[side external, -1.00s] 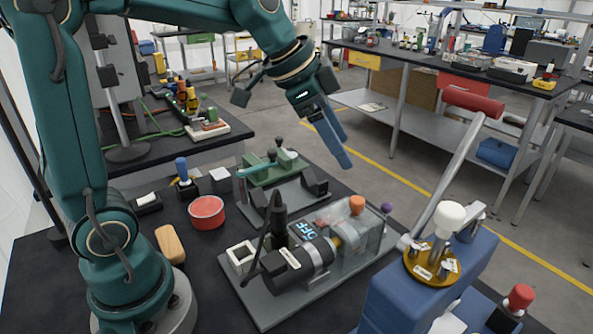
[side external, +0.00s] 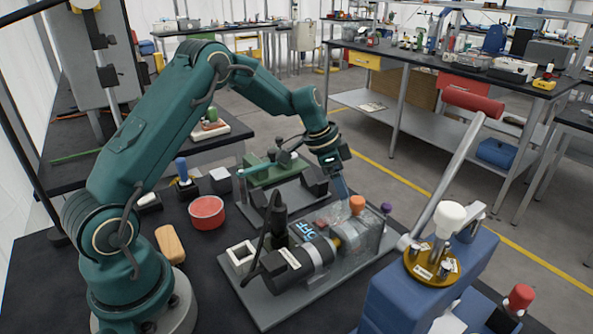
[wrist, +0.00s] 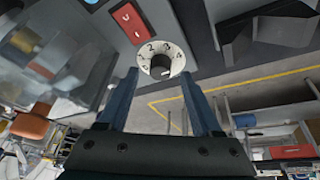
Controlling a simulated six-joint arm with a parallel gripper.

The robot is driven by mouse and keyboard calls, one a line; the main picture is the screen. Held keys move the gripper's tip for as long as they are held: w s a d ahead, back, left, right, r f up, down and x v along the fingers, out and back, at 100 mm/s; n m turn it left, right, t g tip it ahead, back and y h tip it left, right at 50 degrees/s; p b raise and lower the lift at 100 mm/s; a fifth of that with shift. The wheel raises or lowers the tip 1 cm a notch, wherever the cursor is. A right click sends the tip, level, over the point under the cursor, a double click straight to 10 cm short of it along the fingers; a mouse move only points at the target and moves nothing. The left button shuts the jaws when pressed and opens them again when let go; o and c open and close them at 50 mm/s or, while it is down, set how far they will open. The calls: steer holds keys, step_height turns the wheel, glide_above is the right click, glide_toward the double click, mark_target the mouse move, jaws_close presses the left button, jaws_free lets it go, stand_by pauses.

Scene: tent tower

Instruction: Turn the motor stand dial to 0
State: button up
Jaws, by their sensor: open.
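In the wrist view, the dial (wrist: 160,61) is a round white plate with dark numerals and a dark knob in its middle. Several numerals show, 2, 3 and 4 among them; I cannot tell where the knob points. My gripper (wrist: 159,74) is open, its two blue fingers on either side of the dial, with nothing held. In the side view, my gripper (side external: 342,188) is low, tilted down at the far side of the motor stand (side external: 262,311). The dial itself is hidden in that view. Contact with the knob cannot be told.
A red switch (wrist: 131,22) sits beside the dial. The stand carries a black motor (side external: 290,268), a clear housing, an orange cap (side external: 357,203) and a blue-lettered display (side external: 307,231). A green fixture (side external: 268,177) stands behind. A blue device with a lever (side external: 440,190) stands right.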

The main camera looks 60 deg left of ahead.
steer(key=shift+w+d+f, duration=0.15)
steer(key=shift+w+f, duration=0.05)
steer(key=shift+f, duration=0.4)
steer(key=shift+c, duration=0.3)
jaws_close()
